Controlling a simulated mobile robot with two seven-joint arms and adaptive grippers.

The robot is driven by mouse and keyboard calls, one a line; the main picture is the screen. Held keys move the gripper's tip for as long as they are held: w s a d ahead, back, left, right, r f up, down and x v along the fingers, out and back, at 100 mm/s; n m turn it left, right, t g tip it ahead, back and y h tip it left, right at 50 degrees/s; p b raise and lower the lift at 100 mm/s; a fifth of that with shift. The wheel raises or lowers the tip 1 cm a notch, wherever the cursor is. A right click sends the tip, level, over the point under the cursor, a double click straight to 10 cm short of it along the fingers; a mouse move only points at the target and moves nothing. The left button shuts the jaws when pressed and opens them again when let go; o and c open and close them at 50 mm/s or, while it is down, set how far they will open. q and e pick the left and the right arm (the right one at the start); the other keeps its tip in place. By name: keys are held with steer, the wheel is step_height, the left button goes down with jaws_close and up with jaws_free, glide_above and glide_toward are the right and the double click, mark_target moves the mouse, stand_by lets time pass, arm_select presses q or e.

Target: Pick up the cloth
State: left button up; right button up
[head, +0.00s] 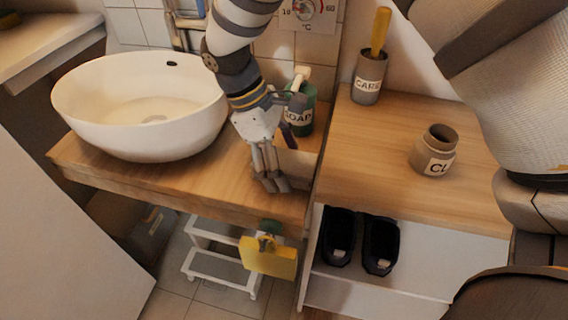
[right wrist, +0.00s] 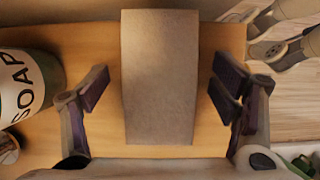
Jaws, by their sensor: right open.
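A flat beige-grey rectangular piece, which looks like the folded cloth (right wrist: 160,80), lies on the wooden counter in the right wrist view. In the head view a beige part of it (head: 298,166) shows just right of my right gripper (head: 270,183), partly hidden by it. My right gripper points down over the counter. In the right wrist view its open fingers (right wrist: 163,88) stand on either side of the cloth, with a gap on both sides. My left gripper is not in view.
A green soap bottle (head: 302,105) stands close behind my right gripper. A white basin (head: 140,108) is to the left. A cup with a yellow-handled brush (head: 367,78) and a jar (head: 434,152) stand on the right counter. A yellow item (head: 268,258) hangs below the counter's front edge.

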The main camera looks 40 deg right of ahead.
mark_target(291, 160)
steer(key=c, duration=1.2)
step_height(291, 160, up, 4)
steer(key=shift+w+f, duration=0.1)
steer(key=shift+f, duration=0.15)
steer(key=s+a+r+p, duration=0.1)
steer(key=s+a+r, duration=0.1)
steer(key=s+r, duration=0.1)
steer(key=s+a+r+p, duration=0.1)
steer(key=s+a+r, duration=0.1)
steer(key=s, duration=0.3)
steer(key=s+a+r+p, duration=0.2)
steer(key=s+r, duration=0.2)
steer(key=r, duration=0.1)
steer(key=shift+s+a, duration=0.2)
steer(key=shift+a, duration=0.1)
steer(key=o, duration=0.6)
steer(key=c, duration=0.5)
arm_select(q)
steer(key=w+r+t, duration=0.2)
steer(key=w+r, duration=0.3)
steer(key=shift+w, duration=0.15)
